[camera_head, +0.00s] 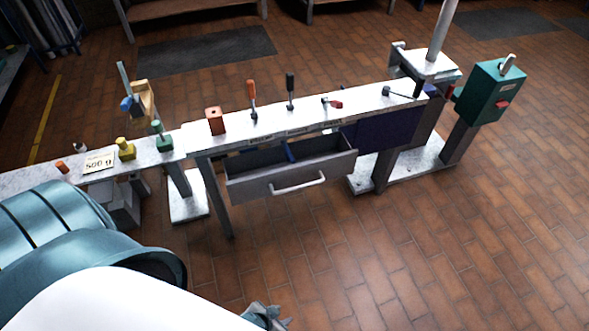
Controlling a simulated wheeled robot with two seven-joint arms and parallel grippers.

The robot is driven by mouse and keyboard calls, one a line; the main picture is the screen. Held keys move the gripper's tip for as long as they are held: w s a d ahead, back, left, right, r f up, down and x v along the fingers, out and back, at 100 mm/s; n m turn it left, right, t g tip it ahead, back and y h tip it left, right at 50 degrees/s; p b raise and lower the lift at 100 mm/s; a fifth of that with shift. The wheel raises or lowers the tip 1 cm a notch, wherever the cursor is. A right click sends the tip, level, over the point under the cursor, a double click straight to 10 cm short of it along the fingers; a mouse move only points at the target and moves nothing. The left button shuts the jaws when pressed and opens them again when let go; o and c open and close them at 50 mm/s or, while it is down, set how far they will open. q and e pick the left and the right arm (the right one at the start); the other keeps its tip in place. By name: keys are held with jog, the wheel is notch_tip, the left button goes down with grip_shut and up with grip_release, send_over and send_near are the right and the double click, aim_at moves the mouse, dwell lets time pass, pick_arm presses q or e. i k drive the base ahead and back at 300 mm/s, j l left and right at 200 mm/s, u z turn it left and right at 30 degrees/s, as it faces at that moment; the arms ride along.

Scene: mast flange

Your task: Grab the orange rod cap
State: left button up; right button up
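A small orange cylinder (62,167), which looks like the orange rod cap, stands at the left end of the long bench, just beyond my teal arm. My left gripper (270,316) shows only as a small grey-teal piece at the bottom edge, past my white arm shell. It is far from the orange cylinder and close to nothing on the bench. Its fingers are mostly cut off or hidden, so its opening does not show. My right gripper is out of view.
The bench (380,101) bears a 500 g card (98,161), a yellow weight (126,149), a green piece (162,137), a reddish block (215,121) and an orange-handled tool (252,91). A drawer (290,185) stands open. A green box (488,93) stands right. Brick floor is clear right.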

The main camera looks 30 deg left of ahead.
aim_at(64, 168)
jog(key=u, duration=2.6)
